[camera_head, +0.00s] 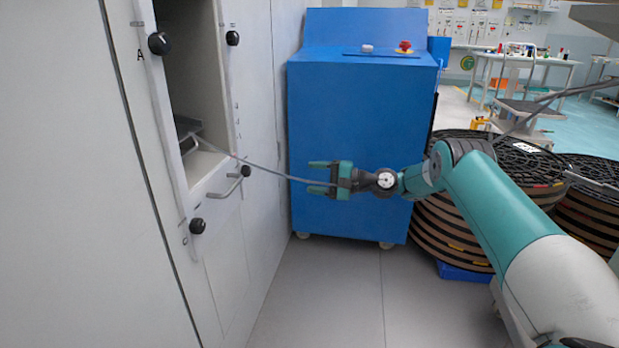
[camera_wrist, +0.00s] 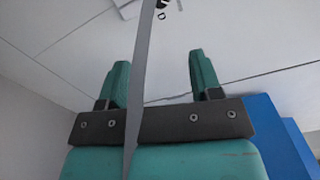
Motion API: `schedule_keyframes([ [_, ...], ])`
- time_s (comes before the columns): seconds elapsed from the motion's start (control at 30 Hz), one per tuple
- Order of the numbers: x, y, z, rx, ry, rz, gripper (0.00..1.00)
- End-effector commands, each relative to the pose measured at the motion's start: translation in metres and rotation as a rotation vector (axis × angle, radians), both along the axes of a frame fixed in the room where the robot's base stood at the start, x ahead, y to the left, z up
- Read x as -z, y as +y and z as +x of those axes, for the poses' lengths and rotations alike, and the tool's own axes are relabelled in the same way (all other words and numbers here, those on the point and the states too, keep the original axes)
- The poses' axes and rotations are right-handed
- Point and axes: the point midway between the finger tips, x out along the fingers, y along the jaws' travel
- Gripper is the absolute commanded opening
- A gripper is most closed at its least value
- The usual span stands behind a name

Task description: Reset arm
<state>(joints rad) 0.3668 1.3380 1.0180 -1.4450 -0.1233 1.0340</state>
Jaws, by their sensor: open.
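My gripper (camera_head: 316,177) has teal fingers spread apart and points left toward the white cabinet, in front of the blue machine. In the wrist view my gripper (camera_wrist: 160,80) shows its two fingers well apart. A thin grey strip (camera_head: 265,168) runs from the cabinet opening to the gripper in the head view. In the wrist view the strip (camera_wrist: 142,70) passes across the picture between the fingers, nearer the left one, and over the dark gripper bar. Neither finger visibly clamps it. Its far end inside the opening is partly hidden.
The white cabinet (camera_head: 75,180) with black knobs and a handle (camera_head: 230,187) stands at left. The blue machine (camera_head: 340,120) with a red button stands behind the gripper. Stacked dark reels (camera_head: 455,235) are at right, behind my arm. Grey floor (camera_head: 330,300) below is clear.

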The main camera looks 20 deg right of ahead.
Motion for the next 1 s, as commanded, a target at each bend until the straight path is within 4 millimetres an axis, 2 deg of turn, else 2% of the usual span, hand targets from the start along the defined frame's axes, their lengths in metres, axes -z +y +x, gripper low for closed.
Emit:
schedule_keyframes([
  [0.17,-0.001,0.003,0.000,-0.003,-0.001,-0.006,0.59],
  [0.27,-0.014,0.015,-0.001,-0.021,-0.016,-0.053,0.59],
  [0.37,-0.038,0.043,-0.008,-0.066,-0.048,-0.166,0.59],
  [0.47,-0.068,0.080,-0.028,-0.136,-0.095,-0.328,0.59],
  [0.57,-0.094,0.114,-0.062,-0.222,-0.148,-0.496,0.59],
  [0.67,-0.116,0.140,-0.108,-0.316,-0.199,-0.654,0.59],
  [0.7,-0.123,0.148,-0.128,-0.355,-0.219,-0.715,0.59],
  [0.77,-0.133,0.158,-0.162,-0.418,-0.250,-0.803,0.59],
  [0.87,-0.143,0.167,-0.224,-0.527,-0.298,-0.940,0.59],
  [0.9,-0.145,0.168,-0.249,-0.572,-0.317,-0.989,0.59],
  [1.0,-0.145,0.164,-0.306,-0.675,-0.354,-1.096,0.59],
])
